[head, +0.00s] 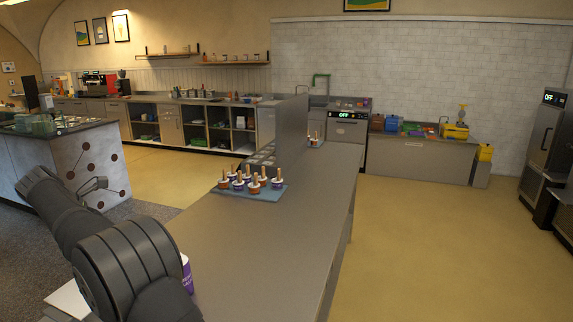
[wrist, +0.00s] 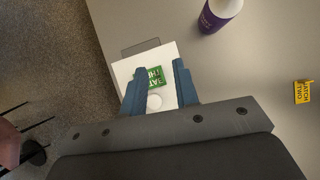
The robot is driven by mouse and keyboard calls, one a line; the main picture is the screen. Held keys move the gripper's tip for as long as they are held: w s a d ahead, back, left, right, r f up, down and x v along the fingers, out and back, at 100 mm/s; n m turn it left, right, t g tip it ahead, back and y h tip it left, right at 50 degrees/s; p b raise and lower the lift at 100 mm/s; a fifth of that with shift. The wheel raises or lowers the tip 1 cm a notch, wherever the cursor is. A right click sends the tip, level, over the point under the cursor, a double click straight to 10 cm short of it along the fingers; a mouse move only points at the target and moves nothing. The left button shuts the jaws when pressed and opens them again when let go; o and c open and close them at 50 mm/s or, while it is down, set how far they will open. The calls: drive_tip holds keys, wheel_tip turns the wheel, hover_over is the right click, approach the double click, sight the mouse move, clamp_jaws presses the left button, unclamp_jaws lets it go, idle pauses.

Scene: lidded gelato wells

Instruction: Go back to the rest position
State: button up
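My gripper (wrist: 161,78) shows in the wrist view with its two blue fingers apart. A white square plate (wrist: 123,70) shows beyond and between the fingers. A green tag (wrist: 156,79) with white letters and a small white round thing (wrist: 154,102) appear over that plate, between the fingers in the picture. I see nothing clearly gripped. In the head view my dark arm fills the lower left, and I cannot make out the fingers there. The white plate (head: 66,298) partly shows beside the arm.
A purple tub with a white top (wrist: 219,12) stands on the grey counter (head: 262,245); my arm partly hides it in the head view. Several wooden-handled tubs stand on a blue tray (head: 232,192), by an upright grey panel (head: 292,128).

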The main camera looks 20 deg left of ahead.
drive_tip(key=shift+w+d+m+h, duration=0.3)
drive_tip(key=shift+w+d+m, duration=0.15)
drive_tip(key=shift+d, duration=0.2)
drive_tip(key=shift+w+d+m+h, duration=0.35)
drive_tip(key=shift+d+m, duration=0.2)
drive_tip(key=shift+d, duration=0.1)
